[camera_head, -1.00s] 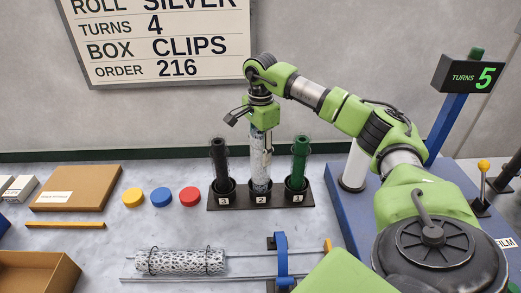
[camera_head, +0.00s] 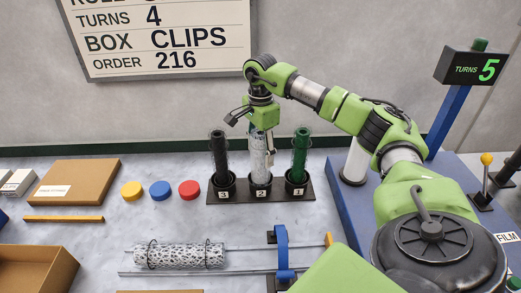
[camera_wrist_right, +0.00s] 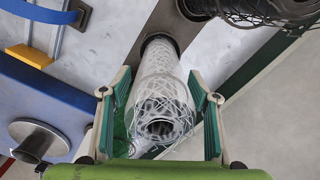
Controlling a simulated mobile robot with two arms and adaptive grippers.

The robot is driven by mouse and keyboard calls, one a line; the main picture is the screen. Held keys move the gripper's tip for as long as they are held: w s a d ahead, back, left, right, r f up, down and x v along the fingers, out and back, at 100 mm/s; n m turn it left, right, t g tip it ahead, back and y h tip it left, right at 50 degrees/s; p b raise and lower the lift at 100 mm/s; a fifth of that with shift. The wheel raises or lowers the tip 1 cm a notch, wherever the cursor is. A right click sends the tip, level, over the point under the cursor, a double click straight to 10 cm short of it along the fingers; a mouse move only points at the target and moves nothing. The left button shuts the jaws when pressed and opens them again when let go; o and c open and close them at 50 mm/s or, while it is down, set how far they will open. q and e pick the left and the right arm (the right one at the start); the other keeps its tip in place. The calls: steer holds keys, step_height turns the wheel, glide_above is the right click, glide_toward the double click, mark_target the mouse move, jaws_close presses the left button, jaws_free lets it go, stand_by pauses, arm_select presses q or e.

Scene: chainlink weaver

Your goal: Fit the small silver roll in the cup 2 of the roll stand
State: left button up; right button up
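The small silver roll (camera_head: 260,165), a white and silver mesh cylinder, stands upright in cup 2 (camera_head: 260,190), the middle cup of the dark roll stand (camera_head: 241,198). My right gripper (camera_head: 261,143) is above it, with its fingers at the upper end of the roll. In the right wrist view the two green-padded fingers are spread on either side of the roll (camera_wrist_right: 158,85), with a gap at the right finger. The roll's lower end is hidden inside the cup. My left gripper is not in view.
A black roll (camera_head: 219,155) stands in cup 3 and a green roll (camera_head: 301,155) in cup 1, close on either side. A larger silver mesh roll (camera_head: 185,256) lies on rods in front. Yellow, blue and red discs (camera_head: 160,191) lie left of the stand.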

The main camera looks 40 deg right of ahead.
step_height(320, 180, up, 12)
stand_by(0.5)
stand_by(0.5)
